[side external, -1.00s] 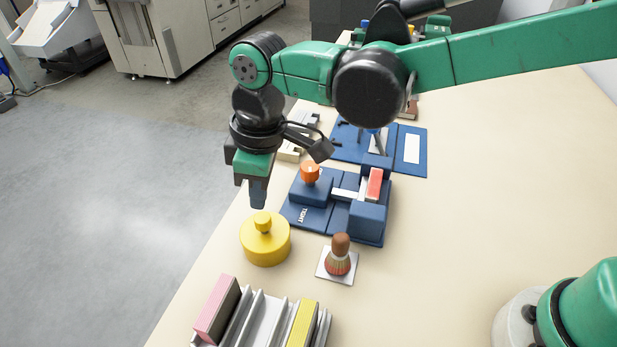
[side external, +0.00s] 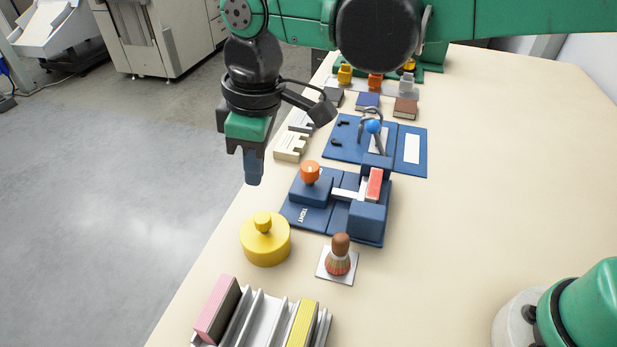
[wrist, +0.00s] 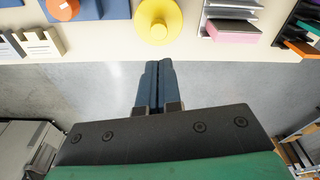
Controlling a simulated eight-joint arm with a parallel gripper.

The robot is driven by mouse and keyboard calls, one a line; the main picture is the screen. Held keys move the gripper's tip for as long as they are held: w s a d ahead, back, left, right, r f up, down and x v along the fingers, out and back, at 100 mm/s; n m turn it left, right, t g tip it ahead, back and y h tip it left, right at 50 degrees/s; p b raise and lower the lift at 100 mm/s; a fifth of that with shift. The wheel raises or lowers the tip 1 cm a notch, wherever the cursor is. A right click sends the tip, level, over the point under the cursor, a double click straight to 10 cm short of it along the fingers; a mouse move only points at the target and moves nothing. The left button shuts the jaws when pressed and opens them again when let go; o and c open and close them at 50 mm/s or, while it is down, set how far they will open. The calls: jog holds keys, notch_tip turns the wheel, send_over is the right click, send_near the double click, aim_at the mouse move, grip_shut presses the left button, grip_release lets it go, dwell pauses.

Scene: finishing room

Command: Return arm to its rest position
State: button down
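My gripper (side external: 253,182) hangs pointing down in the side view, above and behind the yellow round weight (side external: 265,241) and clear of it. In the wrist view its two blue-grey fingers (wrist: 158,64) lie side by side with only a thin line between them, shut and holding nothing. They point over the grey floor, with the yellow weight (wrist: 158,20) ahead, beyond the table edge. My green arm reaches in from the upper right of the side view.
A blue fixture (side external: 366,221) with an orange knob (side external: 310,172) stands right of my gripper. A brush (side external: 340,256) stands on a white card. A slotted rack (side external: 262,320) is at the front. Floor lies left of the table edge.

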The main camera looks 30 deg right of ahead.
jog(key=s+d+m+t, duration=0.2)
jog(key=d+m, duration=0.1)
jog(key=d, duration=0.5)
jog(key=s+d+m+t, duration=0.2)
jog(key=d+m, duration=0.2)
jog(key=d, duration=0.4)
jog(key=s+d+m+t+h, duration=0.1)
jog(key=d+m, duration=0.3)
jog(key=d, duration=0.4)
jog(key=shift+s+f+t, duration=0.25)
jog(key=shift+s+t, duration=0.25)
jog(key=shift+t, duration=0.1)
